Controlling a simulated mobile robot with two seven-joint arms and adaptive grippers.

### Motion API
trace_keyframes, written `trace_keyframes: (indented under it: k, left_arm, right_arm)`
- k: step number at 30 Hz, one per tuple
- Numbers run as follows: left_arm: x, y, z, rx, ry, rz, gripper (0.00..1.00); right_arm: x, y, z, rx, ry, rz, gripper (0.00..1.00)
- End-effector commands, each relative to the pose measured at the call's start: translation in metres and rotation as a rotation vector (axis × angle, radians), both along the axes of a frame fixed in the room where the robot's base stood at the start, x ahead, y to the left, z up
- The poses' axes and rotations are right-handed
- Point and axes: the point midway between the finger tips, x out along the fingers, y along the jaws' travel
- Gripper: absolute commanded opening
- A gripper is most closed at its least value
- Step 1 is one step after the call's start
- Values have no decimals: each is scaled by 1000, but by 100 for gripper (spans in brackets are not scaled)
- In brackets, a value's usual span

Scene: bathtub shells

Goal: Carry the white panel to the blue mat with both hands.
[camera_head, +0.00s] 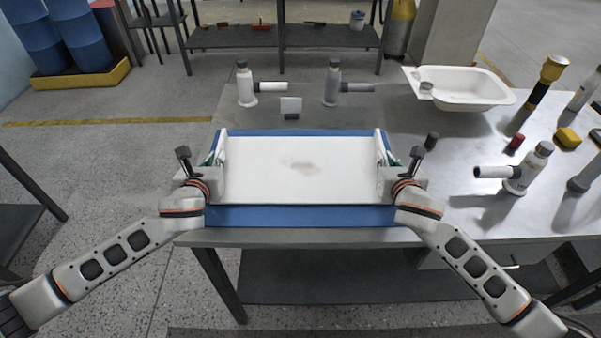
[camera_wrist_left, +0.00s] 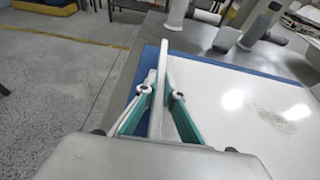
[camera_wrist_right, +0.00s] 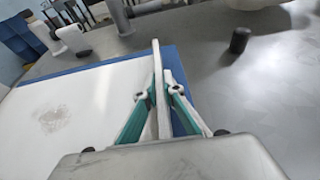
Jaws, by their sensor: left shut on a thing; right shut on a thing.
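The white panel (camera_head: 300,180) is a flat rectangle with raised side walls and a brownish smudge in its middle. It is over the blue mat (camera_head: 300,216), whose blue shows along the front and back edges; I cannot tell whether the panel touches it. My left gripper (camera_head: 217,160) is shut on the panel's left wall, also seen in the left wrist view (camera_wrist_left: 157,110). My right gripper (camera_head: 386,160) is shut on the panel's right wall, also seen in the right wrist view (camera_wrist_right: 160,105). The panel looks level. The mat's middle is hidden under it.
Behind the mat stand two bottle-like sprayers, one white (camera_head: 244,86) and one grey (camera_head: 332,84), and a small grey block (camera_head: 291,107). A white tub shell (camera_head: 465,88) lies at the back right. A black cylinder (camera_head: 431,140) stands right of my right gripper. Several tools crowd the right side.

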Motion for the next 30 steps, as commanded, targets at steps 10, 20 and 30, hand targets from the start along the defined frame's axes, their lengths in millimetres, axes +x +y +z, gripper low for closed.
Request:
trace_keyframes:
  k: [10, 20, 30]
  left_arm:
    - [0, 0, -4, 0, 2, 1, 25]
    - [-15, 0, 1, 1, 3, 0, 25]
    - [-78, 0, 24, -1, 3, -2, 25]
  right_arm:
    - [0, 0, -4, 0, 2, -1, 25]
    - [0, 0, -4, 0, 2, 0, 25]
    - [0, 0, -4, 0, 2, 0, 25]
